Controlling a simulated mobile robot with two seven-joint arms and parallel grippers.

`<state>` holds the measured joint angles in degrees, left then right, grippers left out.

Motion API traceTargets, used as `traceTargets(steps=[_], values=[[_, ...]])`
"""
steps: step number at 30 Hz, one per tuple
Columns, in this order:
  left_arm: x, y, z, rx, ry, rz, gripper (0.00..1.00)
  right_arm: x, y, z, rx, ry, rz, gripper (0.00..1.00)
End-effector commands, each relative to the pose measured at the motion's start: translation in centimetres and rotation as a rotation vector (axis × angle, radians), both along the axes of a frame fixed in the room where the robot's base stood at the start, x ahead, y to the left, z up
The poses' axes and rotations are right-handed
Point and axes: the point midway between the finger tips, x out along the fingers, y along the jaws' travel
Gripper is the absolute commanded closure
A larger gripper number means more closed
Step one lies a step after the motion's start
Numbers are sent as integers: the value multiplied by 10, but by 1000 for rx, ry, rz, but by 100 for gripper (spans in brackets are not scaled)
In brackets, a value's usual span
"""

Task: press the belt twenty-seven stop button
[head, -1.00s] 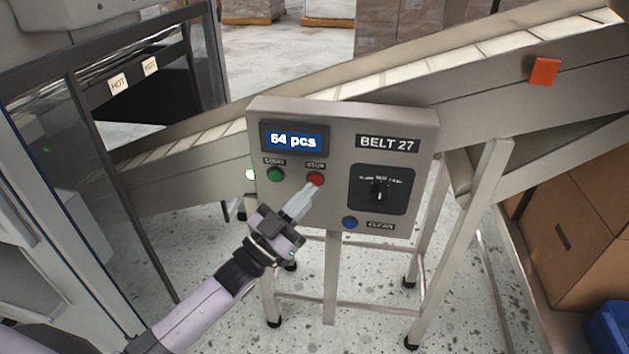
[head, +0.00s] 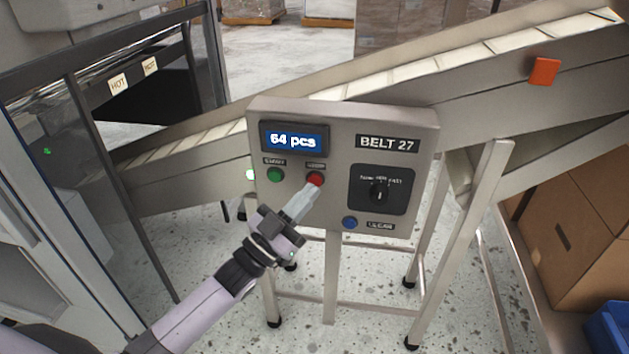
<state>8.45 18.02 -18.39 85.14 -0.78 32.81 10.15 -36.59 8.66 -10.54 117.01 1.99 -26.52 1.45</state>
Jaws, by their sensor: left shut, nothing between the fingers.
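The grey control box (head: 330,210) labelled BELT 27 stands in front of the conveyor. Its red button (head: 315,179) has a small label above it, too blurred to read surely. A green button (head: 275,175) is to its left, and a blue button (head: 350,223) is lower right. A display (head: 293,140) reads 64 pcs. My left gripper (head: 314,190) is shut and empty, its fingertips at the lower edge of the red button. I cannot tell whether they touch it or whether the button is pushed in. My right gripper is not in view.
The sloping conveyor (head: 480,85) runs behind, with an orange tag (head: 543,71). A glass-doored cabinet (head: 60,190) is at left. Cardboard boxes (head: 580,235) and a blue bin (head: 610,325) are at right.

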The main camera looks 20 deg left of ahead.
Motion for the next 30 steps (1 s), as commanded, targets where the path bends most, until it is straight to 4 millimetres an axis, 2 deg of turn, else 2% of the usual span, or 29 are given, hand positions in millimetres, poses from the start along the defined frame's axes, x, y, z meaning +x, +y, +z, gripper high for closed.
traceTargets(steps=[30], values=[[9, 2, 0, 0, 0, 0, 100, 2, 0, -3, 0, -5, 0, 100]])
